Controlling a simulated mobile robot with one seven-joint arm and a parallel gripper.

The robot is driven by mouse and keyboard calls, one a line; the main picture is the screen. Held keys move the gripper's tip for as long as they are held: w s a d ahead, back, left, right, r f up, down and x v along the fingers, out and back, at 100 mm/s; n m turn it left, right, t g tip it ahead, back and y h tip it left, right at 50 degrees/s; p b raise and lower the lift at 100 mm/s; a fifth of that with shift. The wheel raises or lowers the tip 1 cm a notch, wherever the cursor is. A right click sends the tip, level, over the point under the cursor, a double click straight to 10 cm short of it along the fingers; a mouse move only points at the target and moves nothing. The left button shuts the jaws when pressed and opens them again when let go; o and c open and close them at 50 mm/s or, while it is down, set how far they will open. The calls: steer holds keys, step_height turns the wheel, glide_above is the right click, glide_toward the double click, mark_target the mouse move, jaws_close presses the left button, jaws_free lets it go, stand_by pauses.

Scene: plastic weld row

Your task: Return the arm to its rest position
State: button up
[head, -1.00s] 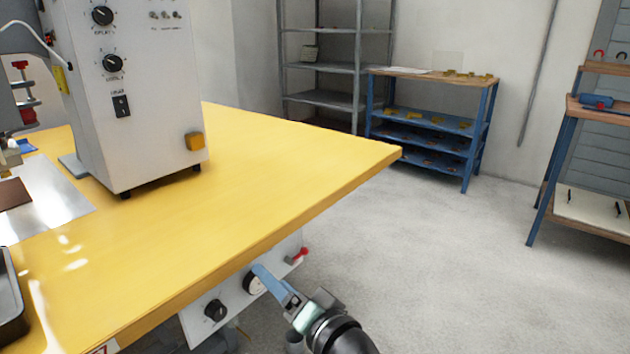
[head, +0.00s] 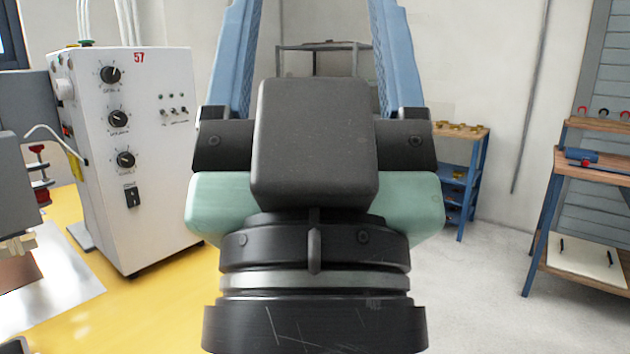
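My gripper (head: 312,25) fills the middle of the head view, close to the camera and pointing up. Its two blue fingers stand wide apart, with their tips cut off by the top edge. Nothing shows between the fingers except the far wall and shelf. Its dark wrist and green housing hide the middle of the room and much of the table's right part. The gripper is clear of the yellow table (head: 150,312) and of the white machine (head: 150,180) on the left.
A metal sheet (head: 60,290) lies on the table at left. A grey shelf (head: 320,47) and a blue rack (head: 462,180) stand behind. A wooden-topped bench (head: 580,170) stands at right. The floor (head: 480,290) between is clear.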

step_height(320, 180, up, 26)
steer(key=p, duration=2.4)
steer(key=shift+r, duration=0.2)
